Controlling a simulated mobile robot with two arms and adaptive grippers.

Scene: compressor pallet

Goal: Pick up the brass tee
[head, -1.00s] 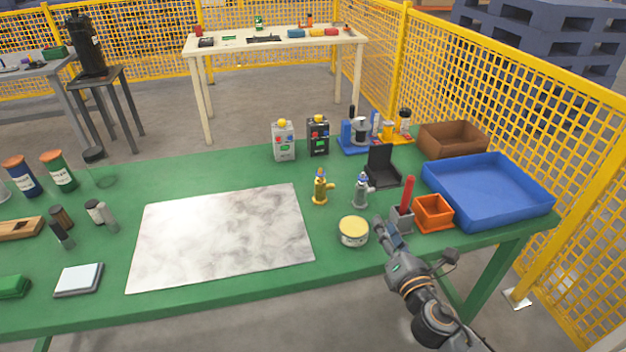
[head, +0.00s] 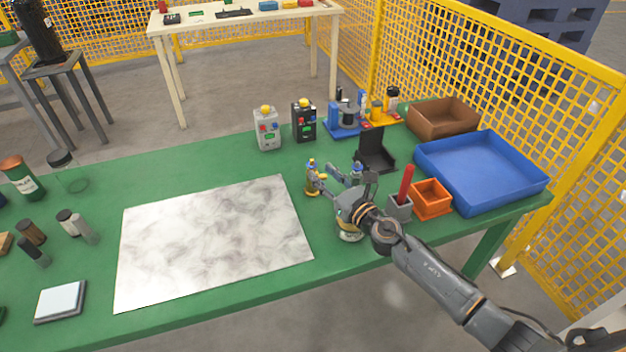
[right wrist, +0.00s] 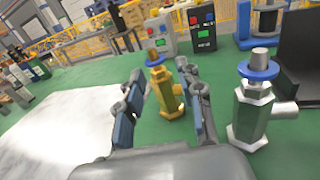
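The brass tee (head: 311,178), a small yellow fitting with a blue collar on top, stands upright on the green table just right of the marble sheet. It also shows in the right wrist view (right wrist: 166,92), between my open fingers. My right gripper (head: 325,181) is low over the table, its fingers pointing at the brass tee from the right. In the right wrist view the gripper (right wrist: 158,78) is open, with the right finger covering part of the tee's side; contact cannot be told. My left gripper is not in view.
A similar grey-green tee (right wrist: 250,112) with a blue collar stands close to the right finger. A round tin (head: 349,236) is partly under my arm. A grey holder (head: 398,208), orange bin (head: 431,199) and blue tray (head: 481,192) stand right. The marble sheet (head: 210,240) is clear.

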